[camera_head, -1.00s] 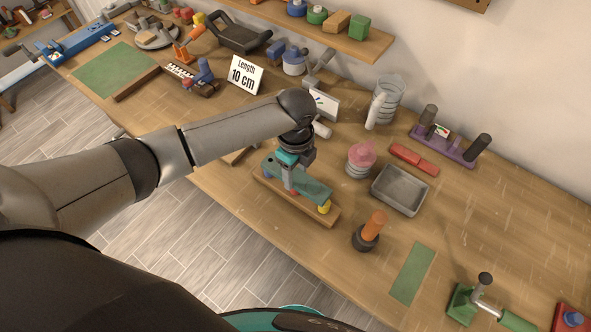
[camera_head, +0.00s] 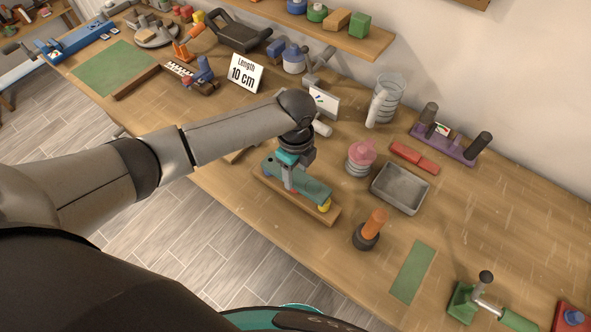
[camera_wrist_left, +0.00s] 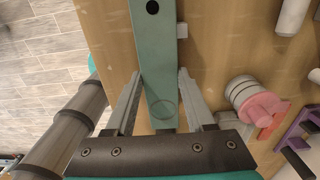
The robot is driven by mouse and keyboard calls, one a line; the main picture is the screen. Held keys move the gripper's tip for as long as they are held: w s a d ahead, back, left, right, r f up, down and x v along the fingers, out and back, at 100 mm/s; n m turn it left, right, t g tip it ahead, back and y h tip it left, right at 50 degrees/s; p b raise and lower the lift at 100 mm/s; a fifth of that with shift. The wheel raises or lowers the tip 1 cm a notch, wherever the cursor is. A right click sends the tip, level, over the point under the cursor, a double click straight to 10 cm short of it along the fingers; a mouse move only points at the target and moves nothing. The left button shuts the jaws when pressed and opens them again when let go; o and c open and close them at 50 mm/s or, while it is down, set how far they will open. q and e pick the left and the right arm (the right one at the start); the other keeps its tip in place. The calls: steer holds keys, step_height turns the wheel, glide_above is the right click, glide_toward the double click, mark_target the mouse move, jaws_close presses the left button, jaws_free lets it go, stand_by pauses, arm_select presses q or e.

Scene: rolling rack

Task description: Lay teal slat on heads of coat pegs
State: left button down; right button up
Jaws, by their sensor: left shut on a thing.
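The teal slat (camera_head: 313,189) lies roughly level over a row of coat pegs on a wooden base board (camera_head: 300,203). A yellow peg (camera_head: 324,206) shows under its right end, and a blue peg (camera_head: 267,172) shows at its left end. My left gripper (camera_head: 290,171) is shut on the slat from above. In the left wrist view the slat (camera_wrist_left: 160,50) runs between the two fingers of my left gripper (camera_wrist_left: 160,76). Whether the slat touches every peg head cannot be told. My right gripper is not in view.
A pink-topped jar (camera_head: 361,153) and a grey metal tray (camera_head: 399,188) stand to the right of the pegs. An orange-handled tool (camera_head: 372,228) stands nearer the front edge. A green mat (camera_head: 413,272) lies farther right, with bare wood around it.

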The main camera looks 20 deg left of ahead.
arm_select(q)
steer(key=shift+f, duration=0.3)
steer(key=shift+c, duration=0.9)
jaws_free()
step_height(320, 180, up, 15)
steer(key=shift+r, duration=0.15)
